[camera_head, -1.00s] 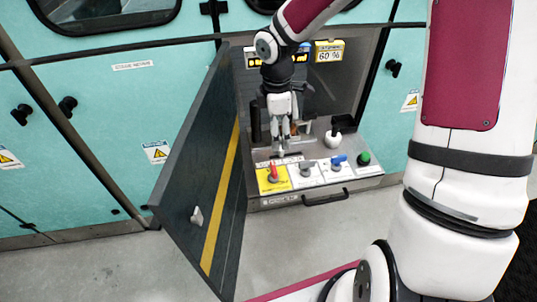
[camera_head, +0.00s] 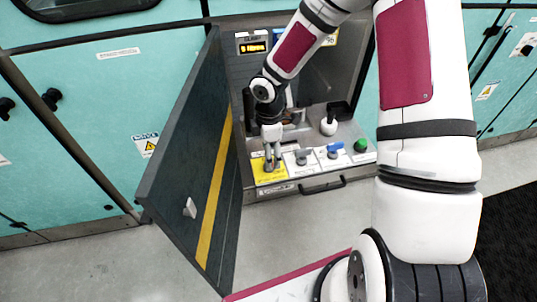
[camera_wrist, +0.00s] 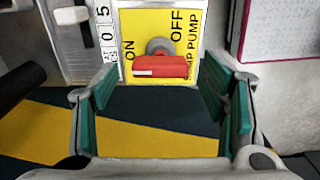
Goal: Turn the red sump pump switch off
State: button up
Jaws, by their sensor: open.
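The red sump pump switch (camera_wrist: 172,66) sits on a yellow plate (camera_wrist: 150,25) lettered ON, OFF and SUMP PUMP. Its handle lies crosswise in the wrist view, with a white mark at its left end, on the side of the ON lettering. My gripper (camera_wrist: 160,98) is open, with one green-padded finger to each side and the handle just beyond the gap between them. I cannot tell whether they touch it. In the head view my gripper (camera_head: 272,162) is over the yellow plate (camera_head: 270,174) and hides most of the switch.
A grey switch (camera_head: 301,158), a blue switch (camera_head: 333,151) and a green button (camera_head: 361,146) stand to the right on the same panel. The open dark door (camera_head: 190,165) is close on the left. A white-knobbed lever (camera_head: 328,126) stands behind. A black drawer handle (camera_head: 323,185) is below.

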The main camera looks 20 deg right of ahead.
jog(key=shift+f, duration=0.6)
jog(key=c, duration=1.1)
jog(key=shift+c, duration=0.2)
